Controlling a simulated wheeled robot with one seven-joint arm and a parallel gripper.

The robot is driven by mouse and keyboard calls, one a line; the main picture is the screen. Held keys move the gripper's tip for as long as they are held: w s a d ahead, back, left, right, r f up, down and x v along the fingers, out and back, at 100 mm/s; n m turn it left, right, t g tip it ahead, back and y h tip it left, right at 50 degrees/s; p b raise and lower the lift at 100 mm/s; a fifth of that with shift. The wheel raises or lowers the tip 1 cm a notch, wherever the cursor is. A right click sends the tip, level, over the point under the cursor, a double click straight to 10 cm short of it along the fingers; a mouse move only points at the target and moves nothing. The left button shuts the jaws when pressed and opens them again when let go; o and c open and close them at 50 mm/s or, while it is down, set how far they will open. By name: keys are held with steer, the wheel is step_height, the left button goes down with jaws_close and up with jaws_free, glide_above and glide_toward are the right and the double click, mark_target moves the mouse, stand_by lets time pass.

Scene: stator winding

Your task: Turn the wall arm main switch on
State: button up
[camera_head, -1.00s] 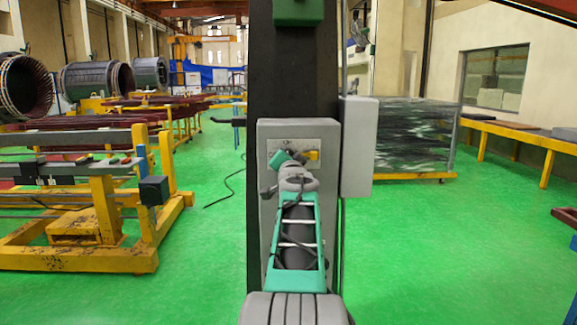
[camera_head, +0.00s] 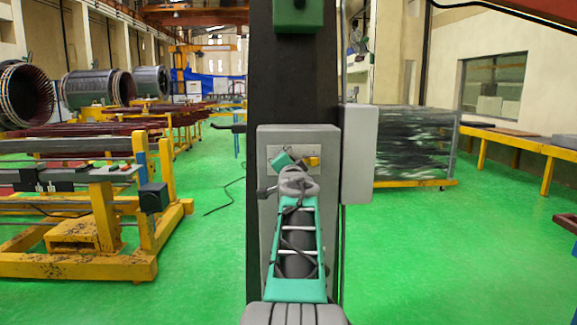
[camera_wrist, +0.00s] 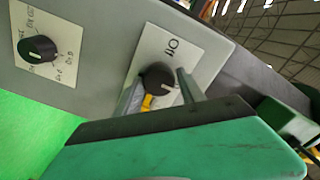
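A grey switch box (camera_head: 266,222) stands on the dark column straight ahead, with a pale label plate at its top. In the wrist view a black rotary knob (camera_wrist: 158,77) sits on a white plate (camera_wrist: 188,44) whose lettering appears to read OFF, seen upside down. A second black knob (camera_wrist: 38,49) sits on another lettered plate at the left. My gripper (camera_wrist: 160,92) has its two fingers apart, one on each side of the first knob. I cannot tell whether they touch it. In the head view my gripper (camera_head: 295,161) is in front of the label plate, partly hiding it.
A tall grey box (camera_head: 359,154) stands to the right of the switch box. A green box (camera_head: 298,13) hangs higher on the column (camera_head: 290,75). A yellow-framed workbench (camera_head: 85,265) is at the left. The green floor (camera_head: 440,260) at the right is clear.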

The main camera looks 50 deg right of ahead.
steer(key=o, duration=0.3)
steer(key=shift+f, duration=0.1)
steer(key=b+v, duration=0.1)
steer(key=v, duration=0.6)
steer(key=shift+s+a, duration=0.25)
steer(key=shift+s, duration=0.05)
